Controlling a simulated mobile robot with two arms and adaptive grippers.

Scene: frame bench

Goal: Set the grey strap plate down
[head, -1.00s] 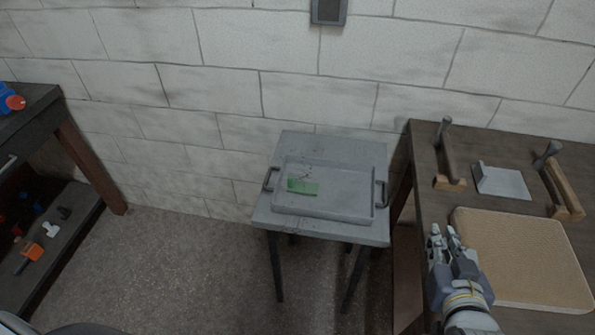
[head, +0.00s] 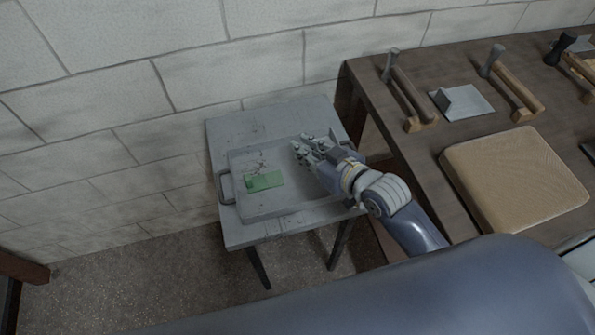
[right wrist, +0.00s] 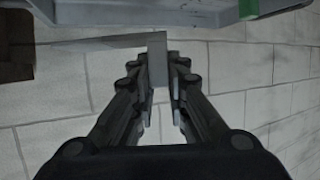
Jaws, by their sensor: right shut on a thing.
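My right gripper (head: 306,148) is over the right part of a grey tray (head: 236,158) on a small grey table. In the right wrist view its fingers (right wrist: 158,75) are closed on a narrow grey piece, which I take as the grey strap plate (right wrist: 157,58). The plate sticks out past the fingertips. In the head view the plate cannot be made out against the gripper and tray. The gap between plate and tray is hard to judge. My left gripper is not in view.
A green plate (head: 264,181) lies in the tray, left of my right gripper. The tray has a side handle (head: 225,188).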

